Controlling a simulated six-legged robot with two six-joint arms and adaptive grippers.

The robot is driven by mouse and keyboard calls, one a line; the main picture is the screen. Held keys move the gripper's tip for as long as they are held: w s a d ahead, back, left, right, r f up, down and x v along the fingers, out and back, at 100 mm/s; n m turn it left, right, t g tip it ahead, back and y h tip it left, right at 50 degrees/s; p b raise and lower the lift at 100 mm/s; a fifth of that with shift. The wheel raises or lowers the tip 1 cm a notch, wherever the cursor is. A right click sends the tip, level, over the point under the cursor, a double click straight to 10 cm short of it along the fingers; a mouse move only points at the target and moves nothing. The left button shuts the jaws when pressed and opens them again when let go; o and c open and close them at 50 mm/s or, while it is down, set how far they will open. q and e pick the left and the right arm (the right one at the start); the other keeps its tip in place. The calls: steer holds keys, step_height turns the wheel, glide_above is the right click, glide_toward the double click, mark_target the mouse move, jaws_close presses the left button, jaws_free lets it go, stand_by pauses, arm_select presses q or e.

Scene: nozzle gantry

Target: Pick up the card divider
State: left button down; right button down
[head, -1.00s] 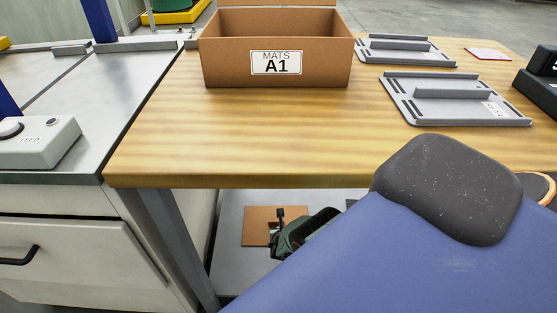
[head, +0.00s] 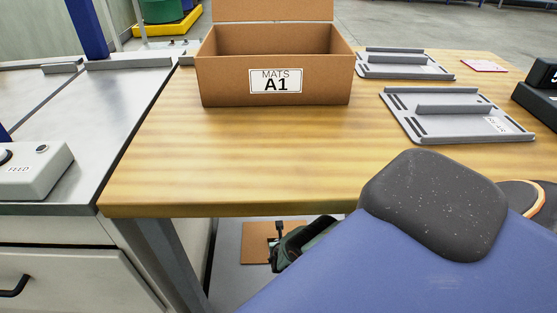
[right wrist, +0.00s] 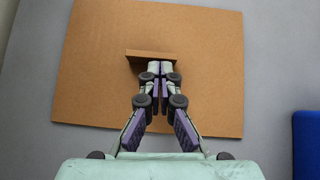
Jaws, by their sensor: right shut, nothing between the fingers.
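The card divider (head: 256,240) is a flat brown card sheet on the grey shelf under the wooden table. In the right wrist view the card divider (right wrist: 220,70) fills most of the picture, with a small raised tab near its middle. My right gripper (right wrist: 160,68) points at this tab; its fingertips are together at the tab's near side with nothing between them. Whether they touch the tab I cannot tell. In the head view my right gripper (head: 272,248) is partly hidden under the tabletop and behind my arm. My left gripper is not in view.
The wooden table's (head: 200,170) front edge overhangs the shelf. On it stand an open cardboard box marked MATS A1 (head: 225,85) and two grey trays (head: 440,125). A table leg (head: 165,250) stands left of the shelf. A blue object (right wrist: 308,145) is at the right in the wrist view.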

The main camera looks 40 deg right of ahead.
mark_target(277, 233)
steer(key=shift+w+d+f+b, duration=0.15)
steer(key=shift+w+d+b, duration=0.75)
steer(key=shift+w+b, duration=0.25)
steer(key=shift+w+d, duration=0.25)
steer(key=shift+w, duration=0.25)
steer(key=shift+s+a, duration=0.1)
steer(key=shift+a, duration=0.05)
